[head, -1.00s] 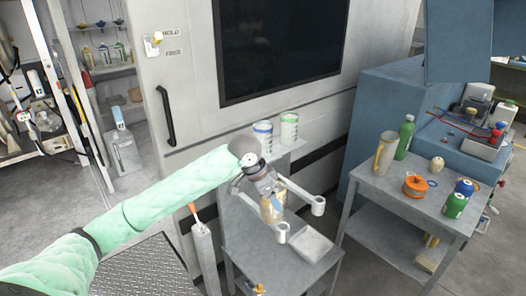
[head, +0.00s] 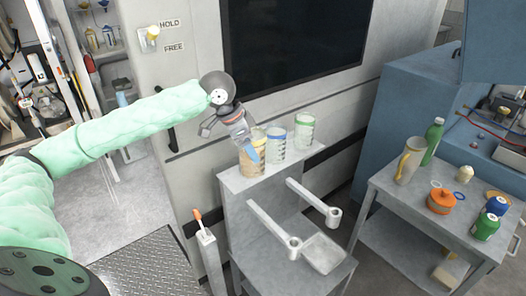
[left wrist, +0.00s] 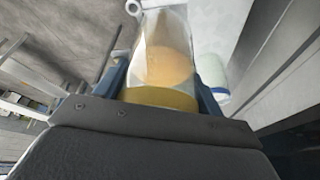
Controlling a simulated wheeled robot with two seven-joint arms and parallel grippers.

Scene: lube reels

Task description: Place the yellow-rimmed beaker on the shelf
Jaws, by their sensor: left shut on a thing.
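The yellow-rimmed beaker (head: 258,169), clear with amber contents, is upright at the left end of the grey shelf (head: 234,184). I cannot tell whether its base touches the shelf. My left gripper (head: 251,150) is shut on it near its top, reaching in from the upper left. In the left wrist view the beaker's yellow band (left wrist: 160,97) lies between the fingers, with amber contents beyond. A blue-banded beaker (head: 276,146) and a green-banded beaker (head: 304,134) stand on the shelf to its right. My right gripper is not in view.
Below the shelf, two arms with ring ends (head: 272,227) and a square tray (head: 323,252) are on a lower stand. The machine wall (head: 300,105) rises close behind the shelf. A side table (head: 395,205) at right holds a jug, bottles and an orange container.

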